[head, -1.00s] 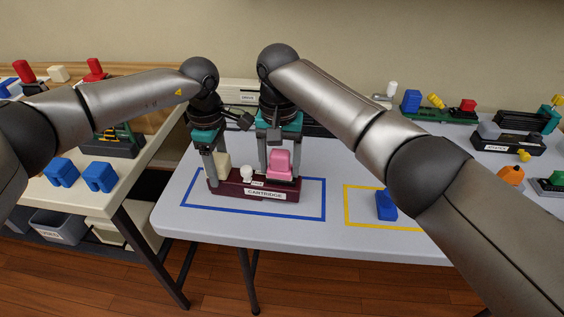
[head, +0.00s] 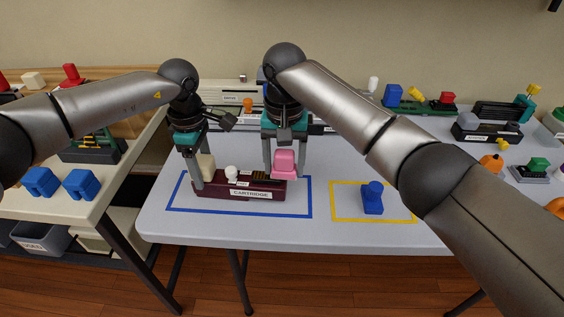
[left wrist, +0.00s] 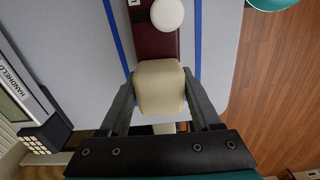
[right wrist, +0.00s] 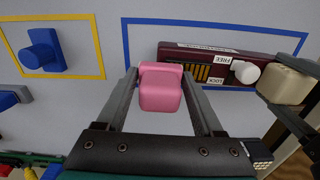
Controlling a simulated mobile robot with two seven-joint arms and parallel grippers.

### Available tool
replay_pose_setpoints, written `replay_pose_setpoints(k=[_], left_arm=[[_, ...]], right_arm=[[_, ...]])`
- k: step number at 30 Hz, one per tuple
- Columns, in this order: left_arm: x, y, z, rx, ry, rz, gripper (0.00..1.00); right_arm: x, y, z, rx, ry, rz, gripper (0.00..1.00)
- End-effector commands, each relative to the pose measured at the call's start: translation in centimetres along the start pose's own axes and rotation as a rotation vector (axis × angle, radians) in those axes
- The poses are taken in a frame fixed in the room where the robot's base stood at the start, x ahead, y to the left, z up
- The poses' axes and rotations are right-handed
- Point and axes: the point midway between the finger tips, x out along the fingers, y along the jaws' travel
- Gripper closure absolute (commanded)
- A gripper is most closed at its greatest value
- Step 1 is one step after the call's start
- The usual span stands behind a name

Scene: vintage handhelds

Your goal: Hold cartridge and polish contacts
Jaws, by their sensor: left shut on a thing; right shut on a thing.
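The dark red cartridge (head: 222,186) lies inside a blue outline on the grey table, with a white knob (head: 232,173) and gold contacts (head: 259,175) on top. The right wrist view shows the contacts (right wrist: 205,72) uncovered, beside FREE and LOCK labels. My left gripper (head: 197,172) is shut on the cream block (left wrist: 160,88) at the cartridge's left end. My right gripper (head: 284,158) is shut on a pink block (right wrist: 160,90) at the cartridge's right end. I cannot tell whether the pink block touches the cartridge.
A blue knobbed piece (head: 373,198) stands in a yellow outline to the right. Devices and coloured parts line the table's back right. A side table (head: 60,208) at left holds two blue pieces. The front strip of the grey table is clear.

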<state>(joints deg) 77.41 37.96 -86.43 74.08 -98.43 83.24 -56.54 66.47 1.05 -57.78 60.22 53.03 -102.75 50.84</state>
Motion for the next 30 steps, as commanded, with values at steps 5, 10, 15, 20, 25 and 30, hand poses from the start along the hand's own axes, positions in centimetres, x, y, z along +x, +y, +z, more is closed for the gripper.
replay_pose_setpoints(k=[5,10,15,20,25,30], left_arm=[[0.4,-0.3,0.0,0.002,0.002,-0.009,1.0],[0.4,-0.3,0.0,0.001,0.002,-0.009,1.0],[0.4,-0.3,0.0,0.001,0.002,-0.009,1.0],[0.4,-0.3,0.0,0.002,0.002,-0.009,1.0],[0.4,-0.3,0.0,0.002,0.001,-0.009,1.0],[0.4,-0.2,0.0,0.002,0.001,-0.009,1.0]], right_arm=[[0.3,1.4,0.0,0.001,0.0,0.001,1.0],[0.3,1.8,0.0,0.001,0.0,0.002,1.0],[0.4,1.8,0.0,0.002,-0.002,0.004,1.0],[0.5,1.6,0.0,0.002,-0.002,0.004,1.0],[0.5,2.8,0.1,0.002,-0.005,0.005,1.0],[0.3,4.3,0.0,0.004,-0.002,0.003,1.0]])
